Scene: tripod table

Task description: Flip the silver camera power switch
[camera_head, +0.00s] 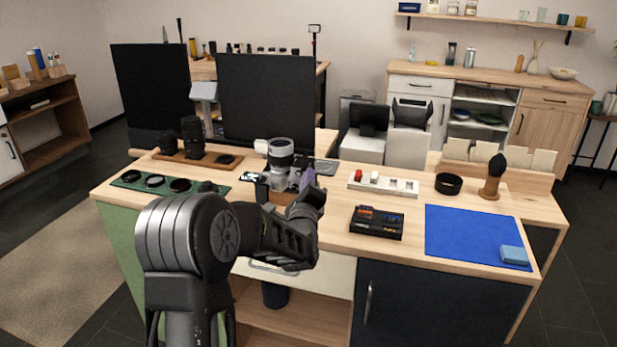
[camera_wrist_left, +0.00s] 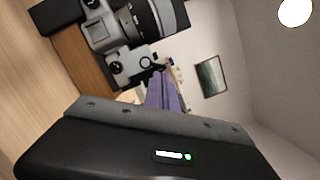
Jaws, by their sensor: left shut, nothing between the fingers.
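The silver camera (camera_head: 281,155) with a large pale lens stands upright on the table (camera_head: 335,215), behind my left gripper in the head view. In the left wrist view the camera (camera_wrist_left: 98,30) is tilted at the upper left, with its silver top and small dials showing. My left gripper (camera_head: 307,180) has purple fingers and is shut and empty, just right of the camera. In the wrist view its fingers (camera_wrist_left: 161,92) lie close to the camera's top end; I cannot tell if they touch. The power switch is too small to make out. My right gripper is not in view.
A green tray of filters (camera_head: 215,188) and dark lenses (camera_head: 192,138) stand left of the camera. To the right are a white charger strip (camera_head: 400,187), a black card case (camera_head: 377,223), a black ring (camera_head: 448,184), a brush (camera_head: 494,175) and a blue mat (camera_head: 465,232).

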